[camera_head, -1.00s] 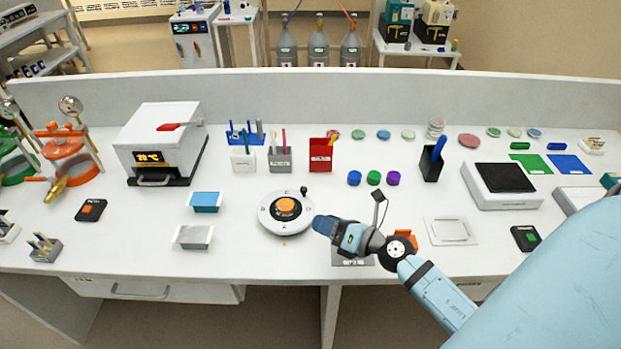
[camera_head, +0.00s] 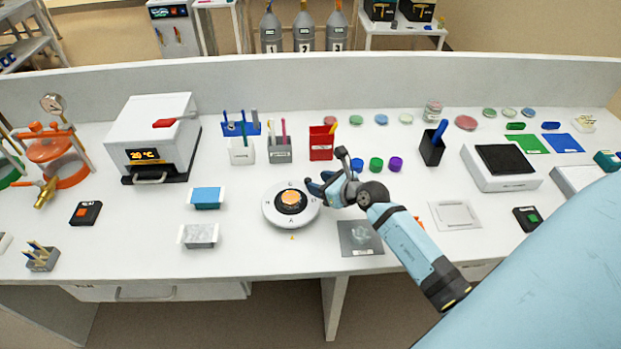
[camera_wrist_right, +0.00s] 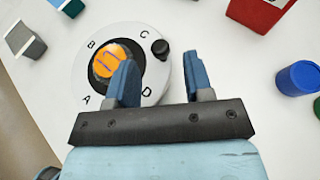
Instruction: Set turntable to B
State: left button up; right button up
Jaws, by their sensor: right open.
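The turntable (camera_head: 273,217) is a round white disc with letters round its rim and an orange piece (camera_head: 291,197) on its dark centre. In the right wrist view the turntable (camera_wrist_right: 84,77) shows A, B, C and D, with a black knob (camera_wrist_right: 160,47) on the rim by C. My right gripper (camera_head: 316,184) is at the turntable's right edge. In the wrist view its blue fingers (camera_wrist_right: 160,75) are spread apart with nothing between them. One finger overlaps the disc near D, and the knob lies just beyond the fingertips. My left gripper is not in view.
A grey plate (camera_head: 360,238) lies under my right arm. A red holder (camera_head: 321,142) and blue, green and purple caps (camera_head: 376,164) stand behind the gripper. Blue (camera_head: 207,198) and grey (camera_head: 199,235) blocks lie left of the turntable.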

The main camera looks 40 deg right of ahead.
aim_at(309, 180)
jog(key=shift+x, duration=2.05)
grip_shut()
